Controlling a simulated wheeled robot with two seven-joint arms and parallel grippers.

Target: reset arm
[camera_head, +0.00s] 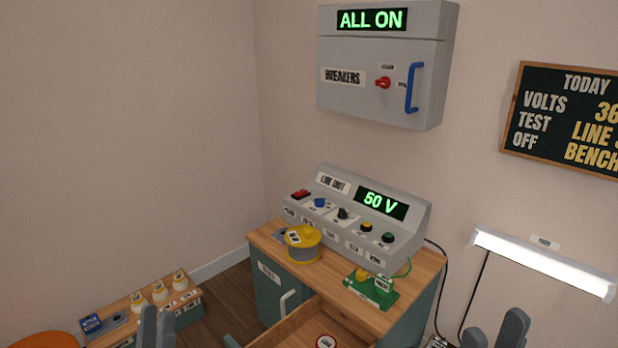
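My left gripper (158,315) shows only its dark fingertips at the bottom edge, in front of the low wooden bench. Its fingers look close together, and I cannot tell whether they are parted. My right gripper (494,328) shows its fingertips at the bottom right, with a clear gap and nothing seen between them. Both arms are otherwise out of view. The grey line unit (372,228) reads "50 V" and stands on the wooden-topped cabinet (412,287).
A yellow round device (303,244) and a green terminal block (371,288) sit on the cabinet. Its drawer (283,323) stands open. A low bench (185,297) holds several yellow-and-white items. A breaker box (385,65) reading "ALL ON", a chalkboard (570,120) and a lamp (545,263) are at the wall.

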